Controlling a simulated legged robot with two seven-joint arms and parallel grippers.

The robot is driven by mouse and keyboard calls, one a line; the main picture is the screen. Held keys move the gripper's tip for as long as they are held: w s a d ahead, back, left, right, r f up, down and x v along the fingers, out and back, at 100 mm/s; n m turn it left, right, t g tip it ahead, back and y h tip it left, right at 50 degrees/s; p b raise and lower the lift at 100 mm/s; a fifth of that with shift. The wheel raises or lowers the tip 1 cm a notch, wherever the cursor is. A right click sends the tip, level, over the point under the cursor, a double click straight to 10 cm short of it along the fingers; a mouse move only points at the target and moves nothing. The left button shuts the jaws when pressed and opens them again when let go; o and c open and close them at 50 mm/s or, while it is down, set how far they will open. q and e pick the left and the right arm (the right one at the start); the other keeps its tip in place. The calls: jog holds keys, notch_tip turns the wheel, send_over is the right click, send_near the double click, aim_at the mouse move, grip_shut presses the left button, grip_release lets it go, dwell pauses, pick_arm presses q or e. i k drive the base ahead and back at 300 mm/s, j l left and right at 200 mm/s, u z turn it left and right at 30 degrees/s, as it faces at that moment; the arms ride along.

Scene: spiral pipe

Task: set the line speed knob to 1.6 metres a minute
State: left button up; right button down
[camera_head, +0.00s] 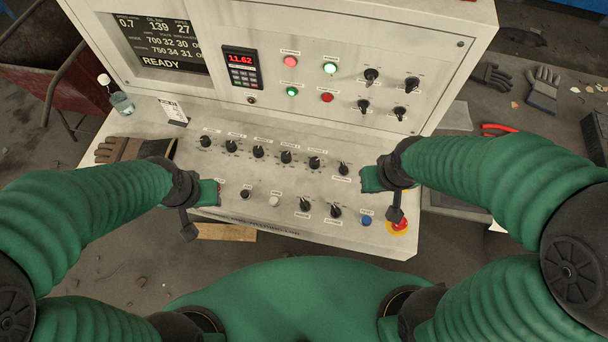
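The sloped desk of the console (235,178) carries a row of several black knobs, among them the leftmost knob (206,141), a middle knob (286,157) and the rightmost knob (343,168). Two more black knobs, one left (305,204) and one right (335,210), sit in the lower row. The labels are too small to read, so I cannot tell which is the line speed knob. My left gripper (205,193) is over the desk's left part, and my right gripper (374,180) is right of the rightmost knob. Neither visibly holds anything; their finger openings are unclear.
The upright panel has a dark screen (160,42) reading READY, a red-digit display (240,58), lit buttons and several rotary switches. A red-and-yellow emergency stop (398,226) lies below my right gripper. Gloves (122,150) and a small jar (122,104) are at left.

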aim_at(205, 142)
jog(key=j+u, duration=0.2)
jog(key=j, duration=0.2)
jog(key=i+j+u, duration=0.15)
jog(key=j, duration=0.3)
jog(key=j+u, duration=0.2)
jog(key=j, duration=0.2)
jog(key=i, duration=0.05)
